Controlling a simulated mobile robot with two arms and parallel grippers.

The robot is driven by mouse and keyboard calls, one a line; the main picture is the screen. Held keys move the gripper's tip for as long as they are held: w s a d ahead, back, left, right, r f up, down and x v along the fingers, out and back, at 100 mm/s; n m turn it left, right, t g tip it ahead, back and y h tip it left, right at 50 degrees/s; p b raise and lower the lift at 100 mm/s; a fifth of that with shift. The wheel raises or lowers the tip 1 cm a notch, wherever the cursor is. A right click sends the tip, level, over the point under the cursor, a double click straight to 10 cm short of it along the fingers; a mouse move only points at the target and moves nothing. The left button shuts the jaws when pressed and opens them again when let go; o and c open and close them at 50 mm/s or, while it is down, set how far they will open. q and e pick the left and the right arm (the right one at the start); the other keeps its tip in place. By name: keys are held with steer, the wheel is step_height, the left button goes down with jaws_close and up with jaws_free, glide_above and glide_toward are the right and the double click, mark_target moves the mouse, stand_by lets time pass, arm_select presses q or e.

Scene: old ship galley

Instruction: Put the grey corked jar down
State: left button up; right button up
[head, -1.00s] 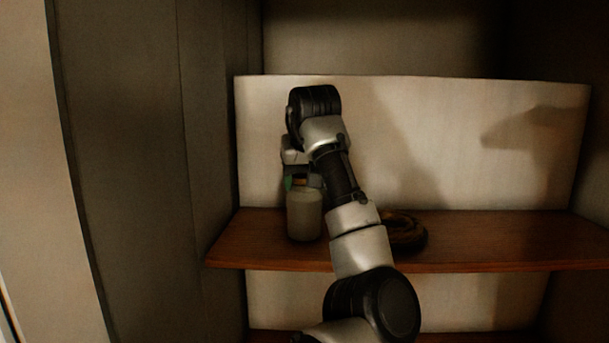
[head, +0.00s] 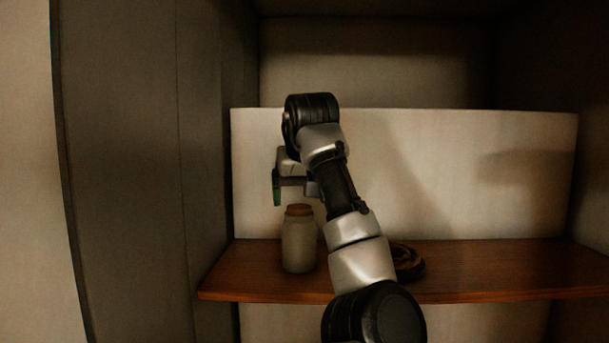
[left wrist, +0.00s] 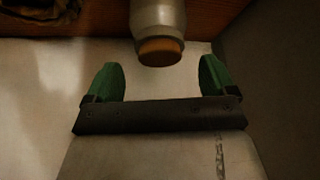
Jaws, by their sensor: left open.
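The grey corked jar (head: 299,246) stands upright on the wooden shelf (head: 480,268), near its left end, in the head view. Its cork (head: 299,210) is brown and uncovered. My left gripper (head: 291,198) is above the jar and apart from it, open and empty. In the left wrist view the jar (left wrist: 158,18) shows at the top with its cork (left wrist: 160,50) toward me. The green fingers of my left gripper (left wrist: 161,80) are spread wide, with nothing between them. My right gripper is not in view.
A coiled dark rope-like thing (head: 407,262) lies on the shelf right of the jar, partly behind my left arm. A pale back panel (head: 470,170) rises behind the shelf. A dark side wall (head: 205,150) stands close on the left. The shelf's right part is clear.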

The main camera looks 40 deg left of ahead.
arm_select(q)
steer(key=b+v, duration=0.1)
steer(key=v, duration=0.7)
steer(key=shift+d, duration=0.1)
stand_by(0.4)
